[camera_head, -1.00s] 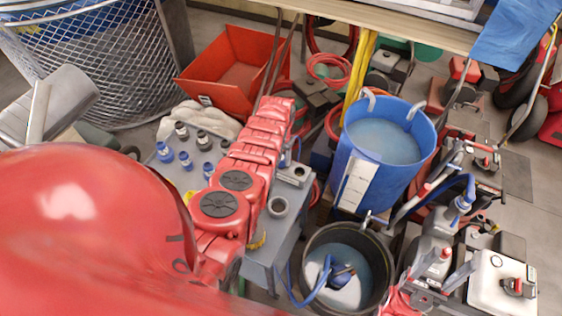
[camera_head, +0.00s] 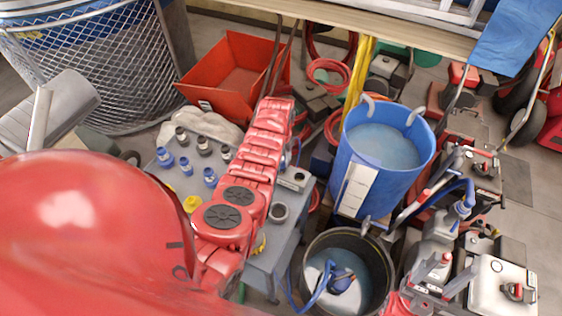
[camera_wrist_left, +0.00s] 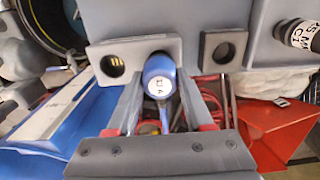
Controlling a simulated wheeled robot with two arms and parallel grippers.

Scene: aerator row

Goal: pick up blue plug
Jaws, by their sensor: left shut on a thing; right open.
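In the left wrist view, the blue plug (camera_wrist_left: 158,78) shows its round top with a small white label. It sits between the two fingers of my left gripper (camera_wrist_left: 157,95), which is shut on it. A grey bracket with a hole (camera_wrist_left: 113,65) is right behind the plug; I cannot tell whether they touch. In the head view, the red arm hides the left gripper and the held plug. My right gripper (camera_head: 445,266) is at the lower right of the head view, open and empty, its grey fingers among the equipment there.
Several blue and dark bottles (camera_head: 186,165) stand on a grey table (camera_head: 262,272). A red bin (camera_head: 236,68) is behind it. A blue bucket of water (camera_head: 350,187) and a black bucket (camera_head: 378,236) with a blue hose stand to the right. A mesh bin (camera_head: 110,80) is at upper left.

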